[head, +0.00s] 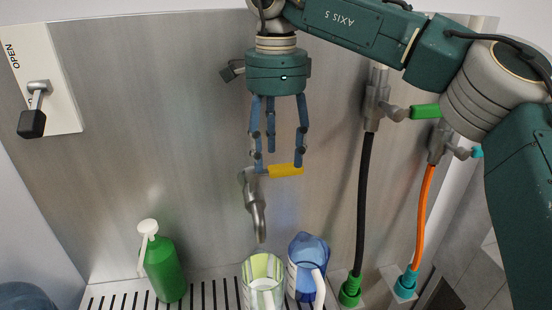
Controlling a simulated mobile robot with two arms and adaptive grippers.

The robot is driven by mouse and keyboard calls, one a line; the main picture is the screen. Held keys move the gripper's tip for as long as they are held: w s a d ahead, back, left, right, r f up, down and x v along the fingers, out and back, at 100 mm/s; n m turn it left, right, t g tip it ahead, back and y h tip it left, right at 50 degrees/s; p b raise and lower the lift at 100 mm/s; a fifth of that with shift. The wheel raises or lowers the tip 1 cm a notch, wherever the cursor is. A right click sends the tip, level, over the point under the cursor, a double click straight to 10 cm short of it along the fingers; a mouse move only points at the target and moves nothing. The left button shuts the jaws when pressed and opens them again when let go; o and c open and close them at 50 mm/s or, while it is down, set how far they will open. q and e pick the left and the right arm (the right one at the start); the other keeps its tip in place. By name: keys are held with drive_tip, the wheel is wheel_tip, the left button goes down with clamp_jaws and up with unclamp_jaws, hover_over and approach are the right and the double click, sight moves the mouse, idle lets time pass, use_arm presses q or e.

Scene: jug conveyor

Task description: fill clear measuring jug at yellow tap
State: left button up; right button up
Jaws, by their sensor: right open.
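The yellow tap (258,215) is a metal spout on the steel back panel. Its yellow lever (287,170) points right. My right gripper (278,160) hangs from above with its blue fingers open and pointing down, their tips close to the lever. Whether they touch it I cannot tell. A see-through jug with pale green-yellow stripes and a white handle (263,272), which looks like the clear measuring jug, stands below the spout on the slotted grate (213,295). Its lower part is cut off by the frame. I cannot make out any water stream or level. My left gripper is not in view.
A blue jug (308,252) stands close to the right of the clear jug. A green pump bottle (163,268) is on the left. Black (363,205) and orange (423,215) hoses hang at right. A lever switch (34,110) marked OPEN is at upper left.

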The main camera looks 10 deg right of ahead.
sight(276, 169)
drive_tip(key=f, duration=0.3)
drive_tip(key=shift+w, duration=0.25)
drive_tip(key=shift+s, duration=0.1)
drive_tip(key=shift+f, duration=0.1)
drive_tip(key=c, duration=0.9)
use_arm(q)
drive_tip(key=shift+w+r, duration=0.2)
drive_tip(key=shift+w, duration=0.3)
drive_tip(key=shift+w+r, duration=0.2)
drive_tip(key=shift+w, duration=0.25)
use_arm(e)
drive_tip(key=c, duration=0.3)
drive_tip(key=shift+c, duration=0.2)
